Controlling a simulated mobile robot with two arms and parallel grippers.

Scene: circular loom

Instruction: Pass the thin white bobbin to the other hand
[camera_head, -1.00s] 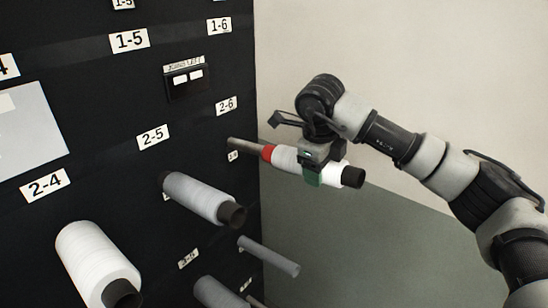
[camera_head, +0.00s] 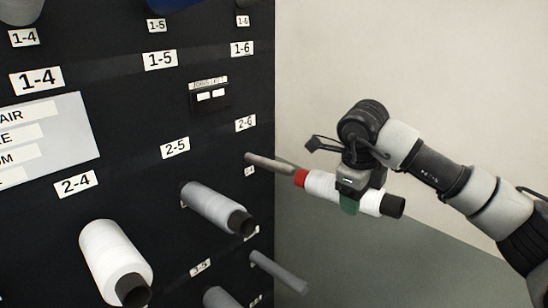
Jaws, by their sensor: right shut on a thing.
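The thin white bobbin (camera_head: 322,184) has a red end at its left and a dark core end at its right. My right gripper (camera_head: 350,199) is shut on it around the middle, from above. The bobbin is held roughly level, tilted down to the right. Its red end is close to the tip of a bare grey peg (camera_head: 268,163); I cannot tell whether they touch. My left gripper is not in view.
The black rack panel (camera_head: 120,120) fills the left side, with label plates such as 2-5 (camera_head: 175,148). A large white bobbin (camera_head: 112,255) and a grey one (camera_head: 212,204) stick out on pegs. A lower peg (camera_head: 278,271) is bare. The right side beside the pale wall is free.

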